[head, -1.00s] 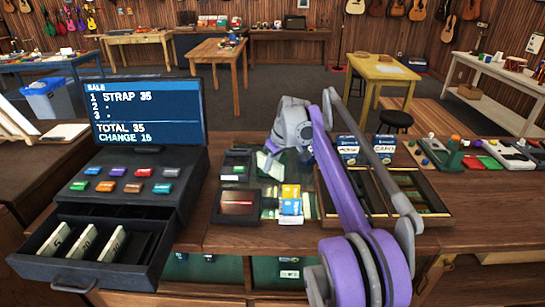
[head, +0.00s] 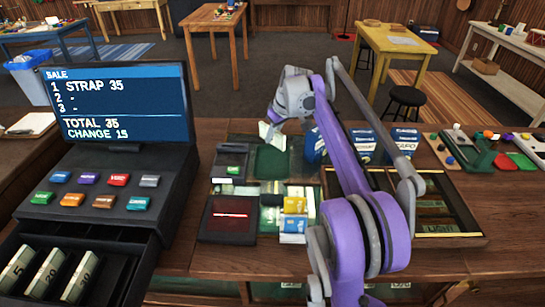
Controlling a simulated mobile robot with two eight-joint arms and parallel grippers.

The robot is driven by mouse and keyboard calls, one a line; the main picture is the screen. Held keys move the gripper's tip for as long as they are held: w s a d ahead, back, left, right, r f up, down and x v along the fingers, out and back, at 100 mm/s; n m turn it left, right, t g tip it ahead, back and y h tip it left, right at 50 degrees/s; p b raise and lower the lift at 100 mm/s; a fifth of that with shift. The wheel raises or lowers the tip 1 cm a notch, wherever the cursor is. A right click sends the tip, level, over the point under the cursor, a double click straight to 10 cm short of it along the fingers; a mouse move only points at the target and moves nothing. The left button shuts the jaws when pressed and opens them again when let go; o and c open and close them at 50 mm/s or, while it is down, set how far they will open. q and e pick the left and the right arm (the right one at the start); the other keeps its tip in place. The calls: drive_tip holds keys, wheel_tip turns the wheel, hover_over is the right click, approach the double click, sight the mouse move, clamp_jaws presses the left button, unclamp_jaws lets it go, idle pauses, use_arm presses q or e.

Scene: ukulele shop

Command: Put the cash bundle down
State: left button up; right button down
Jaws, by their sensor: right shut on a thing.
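The cash bundle (head: 266,132) is a small pale slip, partly hidden by my right gripper. My right gripper (head: 270,120) is shut on it near the far edge of the counter, above or at a dark green mat (head: 272,162). I cannot tell whether the bundle touches the surface. My purple right arm reaches in from the bottom and hides part of the counter. My left gripper is not in view.
The register (head: 110,190) stands left, its screen (head: 118,105) showing change 15 and its drawer (head: 120,262) open with bundles inside. A card terminal (head: 231,160), a red-lit scanner (head: 228,216), small boxes (head: 294,213) and capo boxes (head: 362,142) crowd the counter (head: 210,262).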

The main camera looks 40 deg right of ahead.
sight(283, 135)
drive_tip(key=f, duration=0.4)
drive_tip(key=shift+s+a+f, duration=0.1)
drive_tip(key=shift+s, duration=0.1)
drive_tip(key=shift+w+f+b, duration=0.1)
drive_tip(key=shift+f+b, duration=0.2)
drive_tip(key=shift+f, duration=1.7)
drive_tip(key=shift+f, duration=0.1)
drive_tip(key=c, duration=0.9)
unclamp_jaws()
drive_tip(key=v, duration=1.2)
drive_tip(key=shift+p, duration=0.4)
